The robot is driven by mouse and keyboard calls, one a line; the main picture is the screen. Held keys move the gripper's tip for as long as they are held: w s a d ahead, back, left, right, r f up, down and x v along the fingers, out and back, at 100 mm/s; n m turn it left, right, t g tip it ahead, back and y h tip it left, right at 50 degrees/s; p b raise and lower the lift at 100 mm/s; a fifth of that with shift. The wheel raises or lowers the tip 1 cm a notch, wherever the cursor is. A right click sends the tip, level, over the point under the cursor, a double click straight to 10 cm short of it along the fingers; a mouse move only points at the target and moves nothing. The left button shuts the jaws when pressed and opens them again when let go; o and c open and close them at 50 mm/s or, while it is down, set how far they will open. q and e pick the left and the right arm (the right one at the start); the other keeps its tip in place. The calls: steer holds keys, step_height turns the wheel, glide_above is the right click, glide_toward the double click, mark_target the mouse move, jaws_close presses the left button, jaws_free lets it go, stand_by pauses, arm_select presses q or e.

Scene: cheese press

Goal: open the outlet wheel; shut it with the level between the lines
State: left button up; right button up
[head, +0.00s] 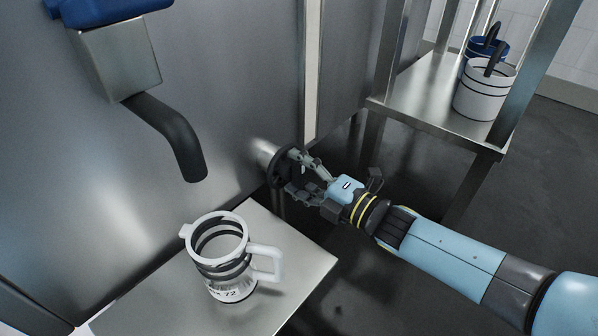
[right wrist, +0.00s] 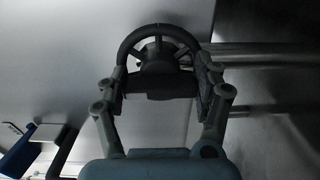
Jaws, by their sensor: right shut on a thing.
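The dark outlet wheel (head: 274,170) sits on the steel wall, right of the spout. My right gripper (head: 291,171) is shut on it, one finger on each side of the rim. The right wrist view shows the spoked wheel (right wrist: 158,34) between the fingers of my right gripper (right wrist: 160,85). A black spout (head: 172,132) points down from a steel block on the wall, with no stream visible below its mouth. A white jug (head: 228,275) with dark bands stands upright below and right of it. I cannot make out a liquid level in the jug. My left gripper is out of view.
The jug stands on a steel shelf (head: 290,250). A blue part (head: 105,10) tops the spout's block. At the right, a steel rack (head: 425,90) holds a white pail (head: 484,95) and a blue pail (head: 487,48). Dark floor lies below my right arm.

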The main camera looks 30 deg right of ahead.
steer(key=shift+f, duration=0.1)
stand_by(0.3)
steer(key=o, duration=1.2)
steer(key=shift+c, duration=0.2)
steer(key=v, duration=1.2)
